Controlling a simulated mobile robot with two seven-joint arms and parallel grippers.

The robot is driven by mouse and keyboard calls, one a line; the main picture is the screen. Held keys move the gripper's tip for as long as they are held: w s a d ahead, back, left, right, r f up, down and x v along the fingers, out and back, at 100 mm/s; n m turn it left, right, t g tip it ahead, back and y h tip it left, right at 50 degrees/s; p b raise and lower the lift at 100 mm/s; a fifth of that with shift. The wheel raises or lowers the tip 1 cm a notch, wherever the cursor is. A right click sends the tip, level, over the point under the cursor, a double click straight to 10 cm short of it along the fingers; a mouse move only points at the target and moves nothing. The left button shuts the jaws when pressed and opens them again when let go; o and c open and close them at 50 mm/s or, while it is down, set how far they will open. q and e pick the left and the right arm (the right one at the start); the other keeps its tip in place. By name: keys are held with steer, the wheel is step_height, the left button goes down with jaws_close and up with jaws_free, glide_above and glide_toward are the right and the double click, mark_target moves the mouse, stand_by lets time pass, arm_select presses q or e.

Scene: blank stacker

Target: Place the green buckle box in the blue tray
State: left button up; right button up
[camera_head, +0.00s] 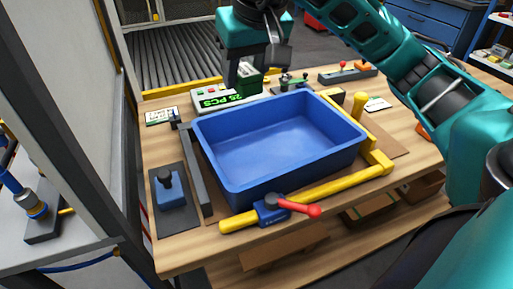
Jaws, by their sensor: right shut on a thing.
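The blue tray (280,158) lies empty in the middle of the wooden bench. My right arm reaches in from the right, over the bench's back right. My right gripper (246,72) points down behind the tray's back left edge. It is shut on the green buckle box (252,85), a small dark green box with a paler top edge. The gripper's fingers hide part of it, and I cannot tell whether it touches the counter unit in front of it. My left gripper is not in view.
A counter unit (229,101) reading "25 PCS" stands behind the tray. A yellow bar with a red-handled clamp (275,208) runs along the tray's front. A yellow post (358,105) stands at its back right. A dark fixture with a knob (172,188) sits left.

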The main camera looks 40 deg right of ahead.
step_height(320, 180, down, 5)
steer(key=b, duration=0.3)
glide_above(246, 162)
steer(key=s, duration=0.1)
steer(key=f, duration=0.9)
steer(key=shift+s+a+f, duration=0.1)
steer(key=shift+s+f, duration=0.05)
steer(key=shift+s, duration=0.05)
steer(key=shift+f+b, duration=0.3)
steer(key=shift+f, duration=0.35)
step_height(246, 162, down, 3)
steer(key=shift+f+b, duration=0.15)
steer(key=shift+b, duration=0.2)
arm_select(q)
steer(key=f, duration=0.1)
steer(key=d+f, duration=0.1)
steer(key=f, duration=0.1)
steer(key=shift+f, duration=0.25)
arm_select(e)
steer(key=shift+f, duration=0.15)
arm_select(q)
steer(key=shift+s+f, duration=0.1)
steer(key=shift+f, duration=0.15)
arm_select(e)
steer(key=o, duration=1.2)
steer(key=shift+c, duration=0.2)
